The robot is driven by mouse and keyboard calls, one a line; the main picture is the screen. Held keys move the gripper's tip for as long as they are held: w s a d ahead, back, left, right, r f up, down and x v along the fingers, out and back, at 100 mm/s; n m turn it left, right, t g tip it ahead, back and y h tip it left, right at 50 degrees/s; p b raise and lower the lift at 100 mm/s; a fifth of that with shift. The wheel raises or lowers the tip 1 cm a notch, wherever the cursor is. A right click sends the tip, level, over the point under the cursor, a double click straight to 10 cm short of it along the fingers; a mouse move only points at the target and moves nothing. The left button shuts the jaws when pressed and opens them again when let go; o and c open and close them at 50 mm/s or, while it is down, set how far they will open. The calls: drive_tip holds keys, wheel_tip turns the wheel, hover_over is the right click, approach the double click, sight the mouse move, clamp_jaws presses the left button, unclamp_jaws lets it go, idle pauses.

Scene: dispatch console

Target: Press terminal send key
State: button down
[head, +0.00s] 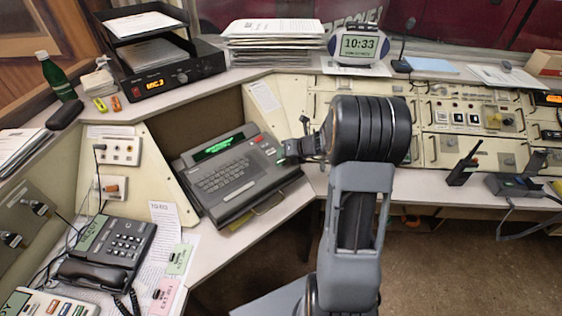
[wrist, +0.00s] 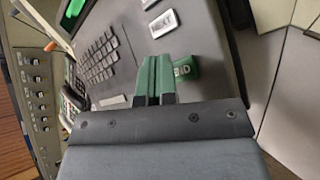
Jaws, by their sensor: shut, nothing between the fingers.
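The terminal (head: 232,182) is a grey keyboard unit with a lit green display (head: 218,146), standing on the desk left of my arm. In the wrist view, its green send key (wrist: 187,68) shows on the grey casing, with part of its white lettering covered. My gripper (wrist: 155,62) is shut and empty, its green fingertips together just left of the key's visible part and overlapping its edge in the picture. I cannot tell whether they touch the key. In the head view my gripper (head: 285,152) is at the terminal's right side, small and partly hidden by my wrist.
A desk phone (head: 110,250) and papers lie at the lower left. A radio unit with a paper tray (head: 150,70) stands behind. A clock (head: 358,46) sits at the back, and a switch panel (head: 470,115) runs right. A handheld radio (head: 464,168) stands on the right desk.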

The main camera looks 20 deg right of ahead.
sight(285, 164)
drive_tip(key=shift+f, duration=0.2)
idle(0.6)
drive_tip(key=shift+w+f, duration=0.1)
drive_tip(key=shift+f, duration=0.15)
drive_tip(key=shift+f+b, duration=0.35)
drive_tip(key=shift+b, duration=0.05)
idle(0.6)
drive_tip(key=shift+r, duration=0.1)
drive_tip(key=shift+r+p, duration=0.7)
drive_tip(key=shift+p, duration=0.15)
drive_tip(key=r+p, duration=0.3)
drive_tip(key=s+r+p, duration=0.1)
drive_tip(key=r, duration=0.1)
drive_tip(key=shift+d+p, duration=0.1)
drive_tip(key=shift+p, duration=0.3)
idle(0.9)
